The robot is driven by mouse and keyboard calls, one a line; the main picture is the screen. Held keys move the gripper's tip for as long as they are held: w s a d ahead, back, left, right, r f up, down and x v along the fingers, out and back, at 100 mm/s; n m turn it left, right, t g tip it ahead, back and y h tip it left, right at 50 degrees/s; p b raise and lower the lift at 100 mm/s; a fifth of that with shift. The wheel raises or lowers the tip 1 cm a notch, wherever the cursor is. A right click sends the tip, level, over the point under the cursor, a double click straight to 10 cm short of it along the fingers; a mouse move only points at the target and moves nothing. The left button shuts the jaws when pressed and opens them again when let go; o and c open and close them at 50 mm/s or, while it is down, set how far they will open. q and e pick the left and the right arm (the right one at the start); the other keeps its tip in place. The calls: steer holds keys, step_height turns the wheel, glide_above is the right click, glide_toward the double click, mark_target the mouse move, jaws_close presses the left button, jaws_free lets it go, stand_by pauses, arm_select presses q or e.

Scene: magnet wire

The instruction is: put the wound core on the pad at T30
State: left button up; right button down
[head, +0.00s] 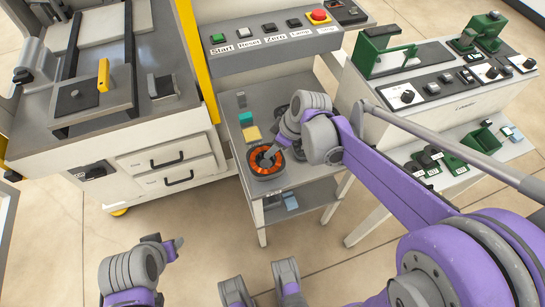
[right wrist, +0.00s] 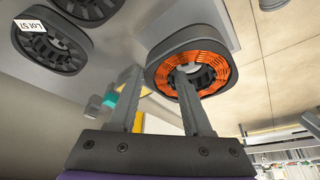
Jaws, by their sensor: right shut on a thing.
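The wound core (head: 262,168), a dark ring with orange wire, is at the front corner of the grey cart top. It also shows in the right wrist view (right wrist: 214,63). My right gripper (head: 268,152) is shut on its wall. In the right wrist view, one finger of this gripper (right wrist: 160,85) reaches into the core's hole and the other is outside. I cannot tell whether the core touches the cart top. My left gripper (head: 174,246) is low at the left, away from the cart; its opening is unclear. I cannot make out a pad marked T30.
Dark cores, one labelled Lot 57 (right wrist: 32,26), sit behind on the cart top (head: 228,100). Yellow (head: 252,133) and teal (head: 245,118) blocks are beside them. A button panel (head: 270,45) stands at the back. A bench with green fixtures (head: 378,50) is at the right.

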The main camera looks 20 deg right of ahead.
steer(key=shift+f+b, duration=0.4)
steer(key=shift+f, duration=1.8)
steer(key=shift+f, duration=0.15)
steer(key=shift+c, duration=1.7)
jaws_free()
steer(key=shift+r, duration=0.3)
steer(key=p+v, duration=0.2)
steer(key=v, duration=0.9)
steer(key=s+f+m+t+h, duration=0.1)
steer(key=s+m, duration=0.3)
steer(key=s, duration=0.4)
steer(key=s+f+m+t+h, duration=0.1)
steer(key=s+f+m+h, duration=0.1)
steer(key=s+m, duration=0.3)
steer(key=s+f, duration=0.1)
steer(key=s, duration=0.2)
steer(key=shift+d+f, duration=0.15)
steer(key=shift+f, duration=0.15)
